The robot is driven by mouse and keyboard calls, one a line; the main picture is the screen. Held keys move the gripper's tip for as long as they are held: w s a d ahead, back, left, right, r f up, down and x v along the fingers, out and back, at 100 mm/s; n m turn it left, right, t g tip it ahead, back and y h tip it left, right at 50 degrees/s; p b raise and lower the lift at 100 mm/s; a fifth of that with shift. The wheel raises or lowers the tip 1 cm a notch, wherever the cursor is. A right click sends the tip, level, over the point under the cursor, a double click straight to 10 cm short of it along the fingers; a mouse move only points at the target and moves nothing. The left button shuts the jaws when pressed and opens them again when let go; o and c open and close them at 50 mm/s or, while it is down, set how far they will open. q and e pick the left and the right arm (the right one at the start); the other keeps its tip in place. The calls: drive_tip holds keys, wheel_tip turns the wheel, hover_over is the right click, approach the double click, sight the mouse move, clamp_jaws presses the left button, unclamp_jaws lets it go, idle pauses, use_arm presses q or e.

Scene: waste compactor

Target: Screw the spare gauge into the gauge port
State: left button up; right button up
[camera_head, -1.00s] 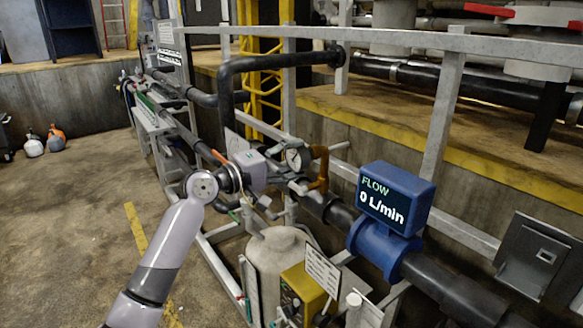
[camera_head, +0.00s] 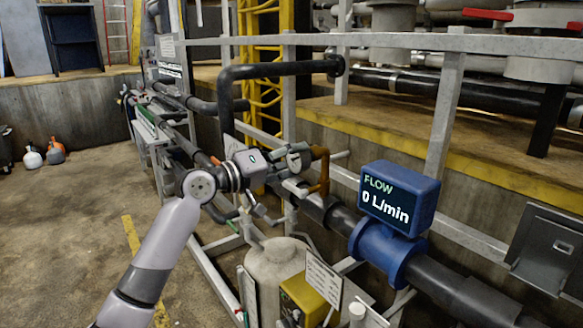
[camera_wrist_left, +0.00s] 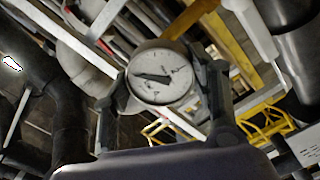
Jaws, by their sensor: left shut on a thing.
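The spare gauge (camera_wrist_left: 160,76) is round, with a white dial, a dark needle and a metal rim. In the left wrist view it sits between the two fingers of my left gripper (camera_wrist_left: 165,98), which is shut on it. The gauge's stem is hidden. I cannot make out the gauge port or tell whether the gauge touches anything. My right gripper is not in view.
A blue flow meter (camera_head: 398,195) reading 0 L/min sits on the dark pipe (camera_head: 450,290) to the right. A pale tank (camera_head: 275,262) and a yellow box (camera_head: 308,295) stand below. Grey rails (camera_head: 390,41) run behind the gripper. Open floor (camera_head: 70,230) lies at the left.

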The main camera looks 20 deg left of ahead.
use_arm(q)
drive_tip(key=shift+f+m+b, duration=0.2)
drive_tip(key=shift+m+b, duration=0.4)
drive_tip(key=shift+m, duration=0.2)
drive_tip(key=shift+r+m, duration=0.15)
drive_tip(key=shift+m, duration=0.45)
drive_tip(key=o, duration=1.4)
drive_tip(key=shift+c, duration=0.2)
drive_tip(key=shift+c, duration=0.3)
